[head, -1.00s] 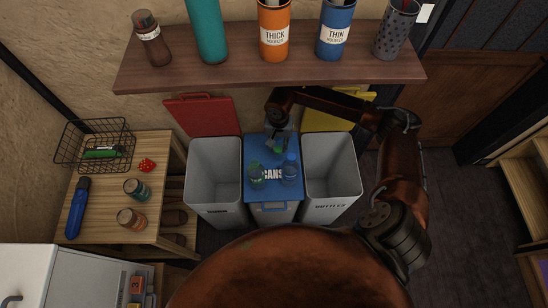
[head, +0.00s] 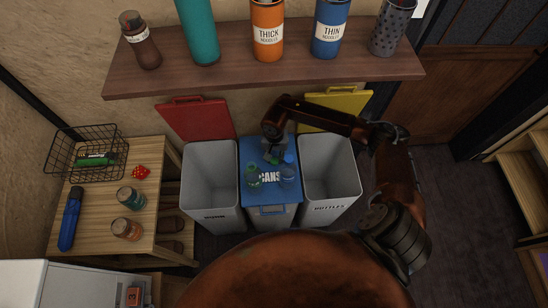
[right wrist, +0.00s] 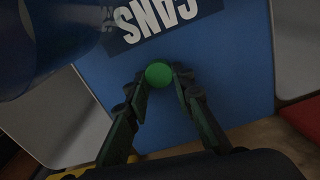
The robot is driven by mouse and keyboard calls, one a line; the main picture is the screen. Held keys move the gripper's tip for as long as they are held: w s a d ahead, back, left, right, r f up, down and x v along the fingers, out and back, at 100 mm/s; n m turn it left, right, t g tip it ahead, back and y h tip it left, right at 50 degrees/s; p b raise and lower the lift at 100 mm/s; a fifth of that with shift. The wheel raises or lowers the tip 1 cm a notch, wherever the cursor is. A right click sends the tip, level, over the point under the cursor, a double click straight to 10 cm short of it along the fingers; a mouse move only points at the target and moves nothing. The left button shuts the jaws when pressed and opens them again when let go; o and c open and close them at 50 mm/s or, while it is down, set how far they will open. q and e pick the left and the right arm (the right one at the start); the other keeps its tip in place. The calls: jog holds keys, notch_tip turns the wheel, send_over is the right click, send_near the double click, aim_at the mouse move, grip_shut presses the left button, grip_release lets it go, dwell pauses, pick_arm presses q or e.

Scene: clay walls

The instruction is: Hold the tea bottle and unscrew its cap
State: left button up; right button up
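No bottle body shows under this cap. My left gripper is not in view.
Open grey bins (head: 210,185) and (head: 329,180) flank the blue lid. A red lid (head: 196,119) and a yellow lid (head: 350,106) lean behind. A shelf (head: 265,74) with containers hangs above. A wooden table (head: 92,225) with jars and a basket stands left.

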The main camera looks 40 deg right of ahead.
aim_at(274, 160)
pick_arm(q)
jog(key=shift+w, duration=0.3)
pick_arm(e)
jog(key=o, duration=0.4)
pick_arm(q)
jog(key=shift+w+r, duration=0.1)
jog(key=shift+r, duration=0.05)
pick_arm(e)
jog(key=shift+o, duration=0.2)
jog(key=shift+r, duration=0.1)
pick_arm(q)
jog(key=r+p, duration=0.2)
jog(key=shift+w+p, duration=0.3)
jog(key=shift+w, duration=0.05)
pick_arm(e)
notch_tip(274, 160, up, 12)
